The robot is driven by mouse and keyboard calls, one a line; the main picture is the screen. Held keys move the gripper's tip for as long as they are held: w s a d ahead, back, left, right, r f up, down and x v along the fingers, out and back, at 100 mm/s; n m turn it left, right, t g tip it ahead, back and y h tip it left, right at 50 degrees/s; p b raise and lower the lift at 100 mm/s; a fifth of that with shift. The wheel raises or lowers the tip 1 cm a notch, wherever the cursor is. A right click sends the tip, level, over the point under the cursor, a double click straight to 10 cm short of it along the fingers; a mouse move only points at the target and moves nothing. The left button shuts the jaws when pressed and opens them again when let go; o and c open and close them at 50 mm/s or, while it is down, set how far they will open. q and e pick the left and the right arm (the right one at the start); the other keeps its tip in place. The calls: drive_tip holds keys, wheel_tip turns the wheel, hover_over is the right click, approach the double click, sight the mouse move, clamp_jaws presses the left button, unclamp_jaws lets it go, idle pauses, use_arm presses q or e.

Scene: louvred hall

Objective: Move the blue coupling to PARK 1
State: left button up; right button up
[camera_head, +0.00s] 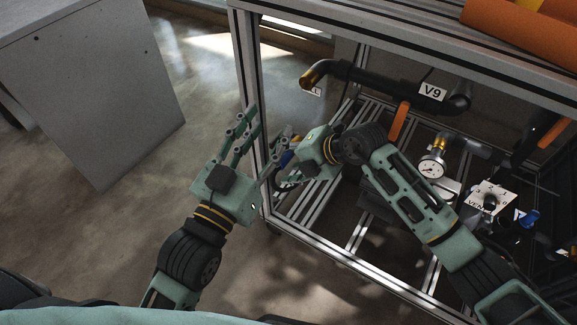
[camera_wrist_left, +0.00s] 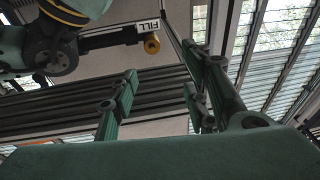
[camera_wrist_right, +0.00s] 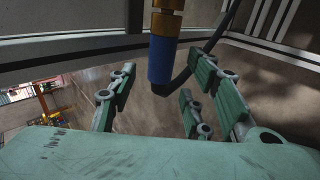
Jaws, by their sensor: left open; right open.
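The blue coupling (camera_head: 287,158) shows between the fingers of my right gripper (camera_head: 278,160), near the front corner post of the frame. In the right wrist view the coupling (camera_wrist_right: 160,60) is a blue sleeve below a brass part, with a dark hose beside it. It appears centred ahead of the open fingers (camera_wrist_right: 160,95); I see no finger closed on it. My left gripper (camera_head: 254,138) is open and empty, left of the post, its fingers pointing up. No PARK 1 label is readable.
A pipe with a brass end (camera_head: 308,80) runs below the frame's top; the left wrist view shows a FILL label (camera_wrist_left: 120,35) beside it. A V9 label (camera_head: 432,92), orange handle (camera_head: 400,120) and gauge (camera_head: 432,166) are right. The corner post (camera_head: 250,90) is close to both grippers.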

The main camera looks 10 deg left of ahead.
drive_tip(key=shift+s+d+r+p, duration=0.15)
drive_tip(key=shift+s+r+p, duration=0.2)
drive_tip(key=shift+s+p, duration=0.35)
use_arm(q)
drive_tip(key=s+a+f+g+y+p, duration=0.3)
drive_tip(key=f+g, duration=0.5)
drive_tip(key=f, duration=0.6)
drive_tip(key=s+a+f+g+p, duration=0.1)
drive_tip(key=s+a+f+g, duration=0.1)
drive_tip(key=s, duration=0.5)
drive_tip(key=s+a+f+g+y+p, duration=0.1)
drive_tip(key=s+f+g, duration=0.3)
drive_tip(key=s, duration=0.4)
drive_tip(key=shift+a+f+n+g+y, duration=0.3)
drive_tip(key=shift+a+f+n+g, duration=0.1)
drive_tip(key=shift+a+g, duration=0.5)
use_arm(e)
drive_tip(key=shift+s+d+r, duration=0.25)
drive_tip(key=shift+s+r, duration=0.25)
drive_tip(key=shift+s, duration=0.25)
drive_tip(key=shift+s+d+r, duration=0.2)
drive_tip(key=shift+s+r, duration=0.25)
drive_tip(key=shift+s, duration=0.25)
use_arm(q)
drive_tip(key=shift+d, duration=0.1)
use_arm(e)
drive_tip(key=v, duration=1.2)
